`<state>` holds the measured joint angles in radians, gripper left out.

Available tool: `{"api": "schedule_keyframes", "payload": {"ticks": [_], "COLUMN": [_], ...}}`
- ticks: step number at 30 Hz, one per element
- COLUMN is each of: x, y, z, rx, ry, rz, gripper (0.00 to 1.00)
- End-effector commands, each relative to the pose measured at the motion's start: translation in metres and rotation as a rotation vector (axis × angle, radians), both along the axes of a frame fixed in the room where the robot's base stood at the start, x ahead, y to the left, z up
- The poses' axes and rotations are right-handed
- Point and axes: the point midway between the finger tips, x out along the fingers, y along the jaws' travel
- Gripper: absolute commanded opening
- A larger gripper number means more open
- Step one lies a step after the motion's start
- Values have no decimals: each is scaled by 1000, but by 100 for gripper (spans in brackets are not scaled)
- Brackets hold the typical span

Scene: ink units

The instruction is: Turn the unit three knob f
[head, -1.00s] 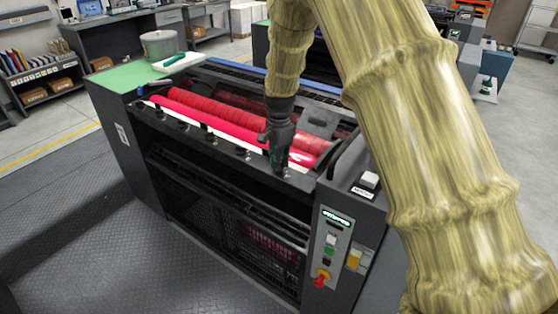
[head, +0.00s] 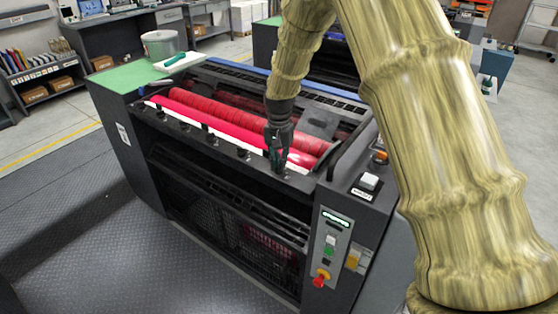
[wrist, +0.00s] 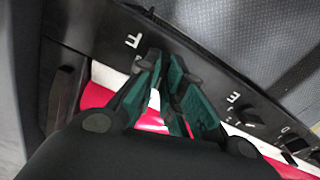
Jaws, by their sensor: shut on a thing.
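My gripper (head: 277,168) points down at the right end of the row of small dark knobs along the press unit's front rail. In the wrist view its green-padded fingers (wrist: 165,68) close in at the rail beside a white letter F (wrist: 133,41). They are shut on knob f, which the fingers almost wholly hide, so its angle cannot be read. The neighbouring dark knob e (wrist: 244,115) stands apart from the fingers by its white letter E (wrist: 233,98). The dark ink unit (head: 130,160) fills the middle of the head view.
Red rollers (head: 225,125) lie just behind the knob rail. A control panel (head: 333,245) with a red knob is on the right front. A grey can (head: 160,45) stands on the green top (head: 125,73). The floor in front is clear.

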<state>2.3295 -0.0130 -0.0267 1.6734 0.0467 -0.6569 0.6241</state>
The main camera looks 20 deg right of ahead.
Motion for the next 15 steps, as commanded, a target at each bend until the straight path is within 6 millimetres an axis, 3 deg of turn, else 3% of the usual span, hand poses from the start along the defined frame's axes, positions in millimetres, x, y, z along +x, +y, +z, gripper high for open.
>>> {"api": "schedule_keyframes", "payload": {"ticks": [15], "x": [1], "y": [1], "z": [1], "rx": [1], "ry": [-1], "rz": [488], "gripper": [0]}}
